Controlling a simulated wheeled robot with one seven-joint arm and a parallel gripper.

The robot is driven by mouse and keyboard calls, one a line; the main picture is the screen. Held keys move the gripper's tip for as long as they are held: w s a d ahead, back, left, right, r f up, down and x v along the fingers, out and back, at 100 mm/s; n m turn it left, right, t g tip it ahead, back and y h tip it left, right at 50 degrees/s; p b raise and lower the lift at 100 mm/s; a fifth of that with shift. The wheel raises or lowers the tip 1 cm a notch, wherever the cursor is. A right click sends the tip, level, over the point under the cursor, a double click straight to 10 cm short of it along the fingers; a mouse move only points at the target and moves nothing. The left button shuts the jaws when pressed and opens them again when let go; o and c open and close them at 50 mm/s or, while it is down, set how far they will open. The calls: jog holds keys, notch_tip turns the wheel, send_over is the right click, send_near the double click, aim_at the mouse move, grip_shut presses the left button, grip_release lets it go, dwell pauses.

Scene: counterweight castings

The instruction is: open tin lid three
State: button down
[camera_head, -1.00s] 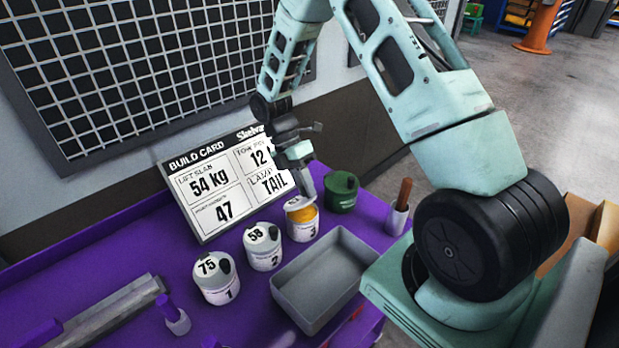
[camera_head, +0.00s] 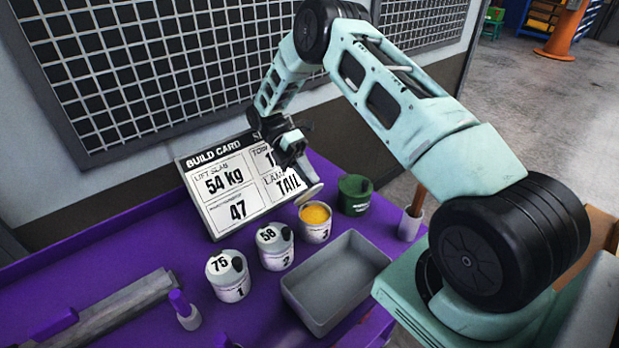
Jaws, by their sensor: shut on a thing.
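Tin three (camera_head: 314,234) is a white can marked 3, upright on the purple bench. Its top is uncovered and yellow-orange contents (camera_head: 316,213) show inside. My gripper (camera_head: 304,176) is above and slightly left of it, shut on the pale lid (camera_head: 309,195). The lid is tilted and appears raised clear of the tin's rim. The exact finger contact is too small to see.
Tin two (camera_head: 275,247) and tin one (camera_head: 228,277) stand closed to the left. An empty grey tray (camera_head: 337,285) lies in front. A green can (camera_head: 354,194) and a handled holder (camera_head: 410,226) stand right. The build card (camera_head: 236,186) leans behind.

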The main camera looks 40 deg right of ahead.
dwell(0.3)
jog(key=c, duration=1.3)
grip_release()
jog(key=shift+w, duration=0.15)
jog(key=v, duration=0.7)
jog(key=shift+b, duration=0.45)
jog(key=shift+w, duration=0.1)
jog(key=shift+r, duration=0.1)
